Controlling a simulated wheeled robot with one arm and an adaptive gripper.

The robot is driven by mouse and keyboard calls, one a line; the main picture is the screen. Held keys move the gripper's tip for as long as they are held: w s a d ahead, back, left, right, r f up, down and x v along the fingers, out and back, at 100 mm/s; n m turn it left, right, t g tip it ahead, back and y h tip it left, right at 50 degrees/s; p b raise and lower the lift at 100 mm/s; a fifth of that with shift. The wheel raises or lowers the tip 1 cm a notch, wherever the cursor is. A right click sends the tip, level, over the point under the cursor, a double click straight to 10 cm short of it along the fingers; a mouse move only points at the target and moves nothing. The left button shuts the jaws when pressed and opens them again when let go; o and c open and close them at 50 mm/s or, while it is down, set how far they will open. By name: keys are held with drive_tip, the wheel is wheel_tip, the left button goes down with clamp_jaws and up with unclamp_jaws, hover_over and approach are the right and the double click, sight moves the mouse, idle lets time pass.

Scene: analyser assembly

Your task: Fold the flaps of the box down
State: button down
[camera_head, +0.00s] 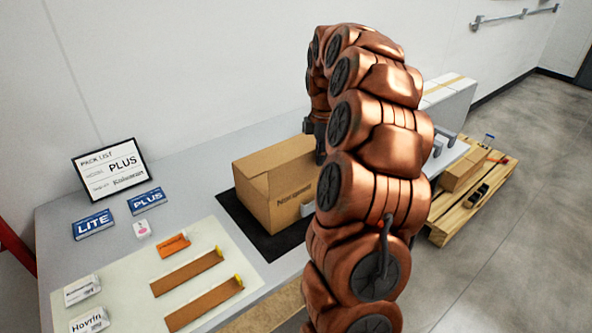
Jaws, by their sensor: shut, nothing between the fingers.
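The brown cardboard box (271,190) sits on a dark mat (238,215) on the table, with printed writing on its front side. The visible left part of its top looks flat and covered. Its right part is hidden behind my arm, so I cannot tell how every flap lies. My gripper (320,150) is a dark shape at the end of the arm, mostly hidden by the arm links. It is shut and empty, at the box's upper right. I cannot tell whether it touches the box.
A pack list sign (110,168), a blue LITE box (92,224) and a blue PLUS box (146,201) stand at left. A pale mat (135,285) holds brown strips and small packs. A wooden pallet (450,222) with boxes stands on the floor at right.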

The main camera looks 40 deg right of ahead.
sight(314, 150)
drive_tip(key=shift+w+r+p, duration=0.15)
drive_tip(key=shift+w+p, duration=0.15)
drive_tip(key=shift+w, duration=0.5)
drive_tip(key=shift+w+r+p, duration=0.1)
drive_tip(key=shift+w+p, duration=0.2)
drive_tip(key=shift+w, duration=0.5)
drive_tip(key=shift+w+d+f, duration=0.1)
drive_tip(key=shift+w+f, duration=0.75)
drive_tip(key=shift+w, duration=0.2)
drive_tip(key=shift+w+a+f, duration=0.1)
drive_tip(key=shift+w+f, duration=0.7)
drive_tip(key=shift+w, duration=0.25)
drive_tip(key=shift+w+d+f, duration=0.1)
drive_tip(key=shift+w+f, duration=0.75)
drive_tip(key=shift+w, duration=0.2)
drive_tip(key=shift+f, duration=0.5)
wheel_tip(314, 150, up, 8)
drive_tip(key=p, duration=0.2)
drive_tip(key=shift+f, duration=0.2)
